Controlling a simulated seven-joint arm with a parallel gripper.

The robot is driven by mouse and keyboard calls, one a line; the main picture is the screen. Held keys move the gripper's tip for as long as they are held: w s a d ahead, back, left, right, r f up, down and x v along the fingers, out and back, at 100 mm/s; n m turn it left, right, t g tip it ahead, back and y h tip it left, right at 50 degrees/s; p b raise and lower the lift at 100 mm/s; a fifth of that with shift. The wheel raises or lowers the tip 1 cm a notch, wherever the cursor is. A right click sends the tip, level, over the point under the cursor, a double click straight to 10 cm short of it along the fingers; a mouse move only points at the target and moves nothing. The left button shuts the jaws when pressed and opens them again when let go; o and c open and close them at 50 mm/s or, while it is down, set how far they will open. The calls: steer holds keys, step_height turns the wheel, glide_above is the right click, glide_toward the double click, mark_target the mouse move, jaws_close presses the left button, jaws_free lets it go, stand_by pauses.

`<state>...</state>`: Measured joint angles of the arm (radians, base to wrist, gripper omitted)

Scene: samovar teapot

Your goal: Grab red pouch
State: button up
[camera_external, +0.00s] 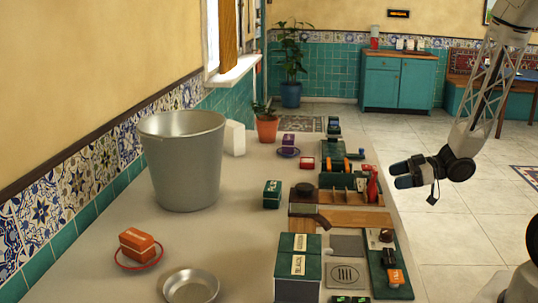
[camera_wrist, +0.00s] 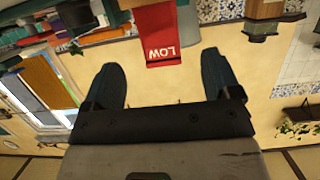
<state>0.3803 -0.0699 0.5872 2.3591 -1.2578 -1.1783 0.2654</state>
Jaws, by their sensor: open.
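A red item with the upside-down word "LOW" (camera_wrist: 158,38) shows at the top of the wrist view. It appears beyond and between the fingers of my gripper (camera_wrist: 162,66), with nothing held. In the external view my gripper (camera_external: 403,175) is in the air right of the counter, fingers pointing left. An upright red item (camera_external: 372,184) stands at the counter's right side, left of the fingertips. It may be the same item; I cannot tell for sure.
A large metal bucket (camera_external: 184,165) and a shallow metal dish (camera_external: 191,285) stand on the counter's left. A dark green box (camera_external: 298,265) is in front, a smaller green box (camera_external: 271,195) at mid counter. A wooden divided tray (camera_external: 335,195) lies near the red item. The floor right is open.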

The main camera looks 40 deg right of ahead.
mark_target(373, 181)
stand_by(0.3)
steer(key=shift+x, duration=1.3)
steer(key=shift+w, duration=0.1)
steer(key=shift+x, duration=2.5)
steer(key=shift+c, duration=0.3)
steer(key=c, duration=1)
